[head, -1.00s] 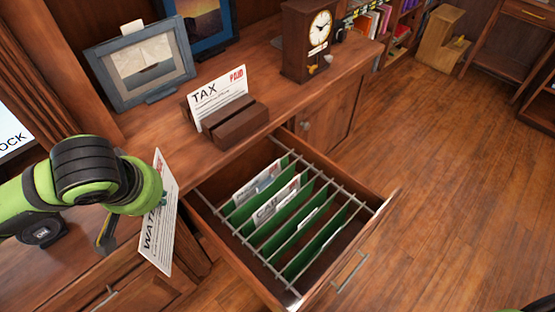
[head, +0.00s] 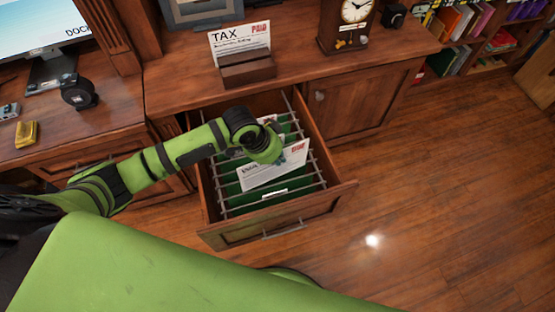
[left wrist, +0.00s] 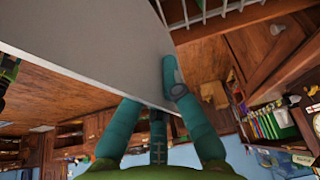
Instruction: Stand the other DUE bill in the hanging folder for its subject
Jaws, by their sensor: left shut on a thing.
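The white bill (head: 272,168) is in my left gripper (head: 283,155), over the open drawer (head: 205,185) with its green hanging folders (head: 232,188). Its red stamp is at the upper right, too small to read, and its heading is partly covered. In the left wrist view the teal fingers (left wrist: 155,95) are shut on the bill's edge, and the bill (left wrist: 95,40) fills the upper left. I cannot tell whether its lower edge is inside a folder. A TAX bill (head: 240,42) stamped PAID stands in the wooden holder (head: 247,70). My right gripper is out of view.
Metal rails (head: 305,140) cross the drawer, and my left arm hides its left part. A clock (head: 346,25) and a picture frame (head: 203,12) stand on the cabinet top. A monitor (head: 40,30) stands at the left. Floor right of the drawer is clear.

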